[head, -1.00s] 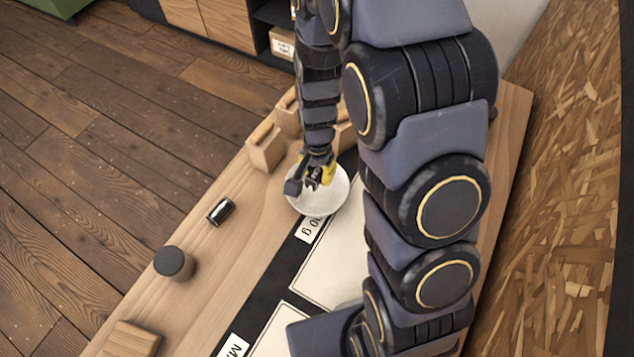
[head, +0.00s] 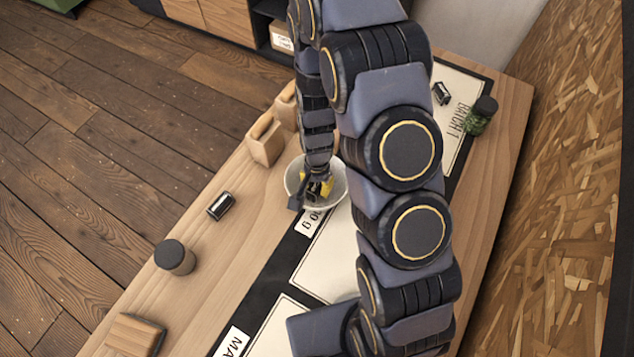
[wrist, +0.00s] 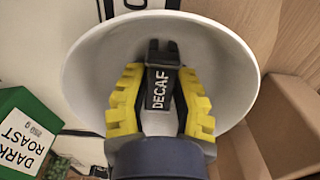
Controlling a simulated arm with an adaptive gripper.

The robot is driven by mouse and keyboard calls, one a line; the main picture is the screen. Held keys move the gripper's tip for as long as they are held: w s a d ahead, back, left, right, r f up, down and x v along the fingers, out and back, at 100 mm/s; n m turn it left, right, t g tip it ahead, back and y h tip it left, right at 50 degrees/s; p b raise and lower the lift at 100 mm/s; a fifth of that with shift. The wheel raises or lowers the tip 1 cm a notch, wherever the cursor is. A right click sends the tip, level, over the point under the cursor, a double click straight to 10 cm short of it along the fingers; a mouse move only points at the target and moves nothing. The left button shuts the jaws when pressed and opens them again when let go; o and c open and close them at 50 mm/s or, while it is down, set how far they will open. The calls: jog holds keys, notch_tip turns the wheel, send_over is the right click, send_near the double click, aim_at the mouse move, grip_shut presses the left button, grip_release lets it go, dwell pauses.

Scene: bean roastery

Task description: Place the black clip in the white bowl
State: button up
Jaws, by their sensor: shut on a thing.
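The white bowl (head: 340,190) stands on the wooden table, and it fills much of the wrist view (wrist: 225,75). My gripper (head: 316,190) is over the bowl, with its tips within the rim's outline. In the wrist view, the yellow fingers (wrist: 160,98) are shut on a black clip (wrist: 159,75) marked DECAF. The clip is in front of the bowl's inside; I cannot tell whether it touches the bowl. Two other small black objects that look like clips lie on the table, one at the left (head: 220,206) and one at the back right (head: 441,94).
A dark-lidded jar (head: 174,257) stands at the left, and a green jar (head: 479,117) at the back right. A green DARK ROAST box (wrist: 28,125) is beside the bowl in the wrist view.

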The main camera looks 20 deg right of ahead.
jog(key=shift+f, duration=0.15)
jog(key=o, duration=0.7)
notch_tip(320, 180, up, 11)
jog(key=shift+w+r, duration=0.1)
jog(key=s+r+n+g, duration=0.1)
jog(key=s+r+n, duration=0.8)
jog(key=s+r, duration=0.9)
jog(key=shift+s+d+r+g, duration=0.3)
jog(key=shift+s+d+r, duration=0.1)
jog(key=shift+s, duration=0.55)
jog(key=shift+a, duration=0.1)
